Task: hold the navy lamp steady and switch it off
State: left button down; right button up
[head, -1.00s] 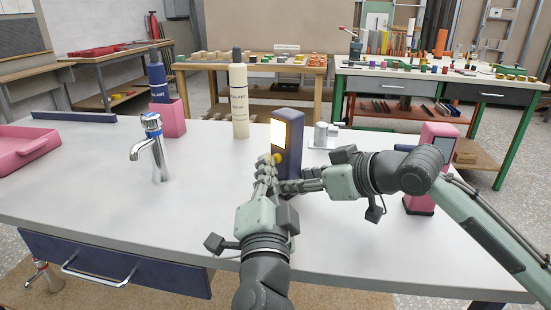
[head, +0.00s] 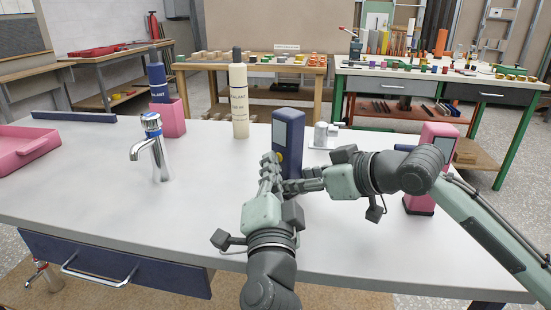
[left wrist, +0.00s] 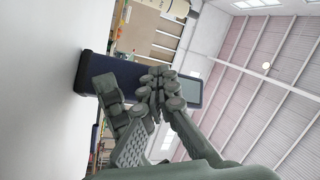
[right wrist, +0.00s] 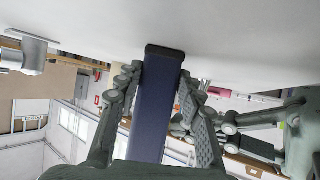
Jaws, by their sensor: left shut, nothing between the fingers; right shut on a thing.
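The navy lamp (head: 297,140) stands upright on the white table, and its front panel is grey and unlit. A yellow button shows low on its front, partly behind my left fingers. My left gripper (head: 269,163) is shut and empty at the lamp's front, close to the button; I cannot tell whether it touches. My right gripper (head: 284,187) is shut on the lamp low down. In the right wrist view the navy body (right wrist: 155,110) is between the fingers. In the left wrist view the closed fingers (left wrist: 158,88) overlap the lamp (left wrist: 92,70).
A cream bottle (head: 239,105) stands behind and left of the lamp. A chrome tap (head: 155,148) and a pink holder with a navy bottle (head: 168,117) are further left. A pink device (head: 438,135) stands right, partly behind my right arm. The table's left front is clear.

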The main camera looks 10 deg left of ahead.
jog(key=shift+s+a, duration=0.15)
pick_arm(q)
jog(key=shift+s+a, duration=0.5)
jog(key=shift+s, duration=0.4)
jog(key=shift+s+a, duration=0.1)
jog(key=shift+s+a+r, duration=0.1)
jog(key=shift+s+a, duration=0.55)
jog(key=shift+s, duration=0.35)
jog(key=shift+s+a, duration=0.65)
jog(key=shift+s, duration=0.35)
pick_arm(e)
jog(key=o, duration=1)
jog(key=shift+o, duration=0.2)
